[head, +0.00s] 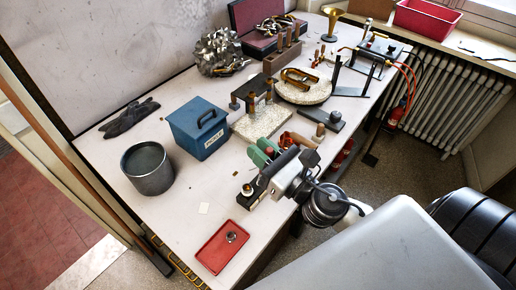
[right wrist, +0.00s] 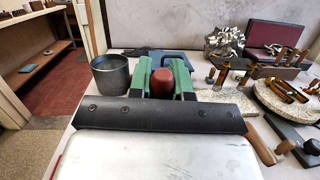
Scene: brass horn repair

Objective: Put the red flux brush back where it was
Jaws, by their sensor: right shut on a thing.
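My right gripper (head: 264,152) is over the front part of the white table, with its arm coming in from the right. In the right wrist view its two green fingers (right wrist: 162,72) are shut on a red rounded thing (right wrist: 162,84), which looks like the handle of the red flux brush. The same red piece shows small between the fingers in the head view (head: 269,151). The brush's lower part and bristles are hidden, so I cannot tell whether it touches the table. My left gripper is not in view.
A blue lidded box (head: 190,139) and a grey metal pot (head: 149,180) stand left of the gripper. A red tray (head: 208,258) holds a small round part near the front edge. A speckled slab (head: 250,128) lies behind.

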